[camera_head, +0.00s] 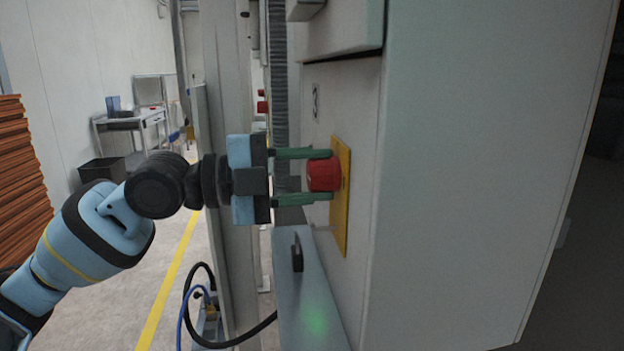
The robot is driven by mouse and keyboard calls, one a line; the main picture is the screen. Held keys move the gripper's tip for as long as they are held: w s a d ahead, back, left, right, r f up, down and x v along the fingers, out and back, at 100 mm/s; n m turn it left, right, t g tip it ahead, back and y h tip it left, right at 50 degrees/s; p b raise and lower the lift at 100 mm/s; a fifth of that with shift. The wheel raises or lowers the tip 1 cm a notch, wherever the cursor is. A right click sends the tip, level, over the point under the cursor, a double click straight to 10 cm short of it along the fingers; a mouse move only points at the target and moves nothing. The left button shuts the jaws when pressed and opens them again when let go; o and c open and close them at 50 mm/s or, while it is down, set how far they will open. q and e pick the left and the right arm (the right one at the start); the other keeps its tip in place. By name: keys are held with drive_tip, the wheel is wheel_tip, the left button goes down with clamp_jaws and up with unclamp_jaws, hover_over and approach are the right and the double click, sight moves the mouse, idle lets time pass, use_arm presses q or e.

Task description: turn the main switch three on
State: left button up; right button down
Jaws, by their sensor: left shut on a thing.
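The main switch is a red rotary knob (323,174) on a yellow plate (341,200), fixed to the side face of a light grey cabinet. My left gripper (318,177) comes in level from the left, with its two green fingers above and below the red knob. The fingertips reach the knob, and the gripper is shut on it. The knob's far side and any position marks on it cannot be made out. My right gripper is not in view.
The big grey cabinet (470,180) fills the right side. A metal ledge with a black handle (297,252) lies below the switch. A black cable (240,340) hangs at the lower left. A desk (130,122) and orange stacked panels (22,180) stand farther back.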

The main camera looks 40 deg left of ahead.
sight(308, 176)
use_arm(q)
drive_tip(key=shift+m, duration=0.4)
drive_tip(key=o, duration=1)
drive_tip(key=shift+s+a, duration=0.1)
drive_tip(key=shift+s+a+f+b, duration=0.15)
drive_tip(key=shift+s+a+b, duration=0.15)
drive_tip(key=shift+b, duration=0.15)
drive_tip(key=shift+s+a+b, duration=0.4)
drive_tip(key=shift+s+a, duration=0.05)
drive_tip(key=shift+s, duration=0.1)
drive_tip(key=b+v, duration=0.1)
drive_tip(key=v, duration=0.2)
drive_tip(key=shift+s+a, duration=0.15)
drive_tip(key=shift+a, duration=0.05)
drive_tip(key=shift+v, duration=0.9)
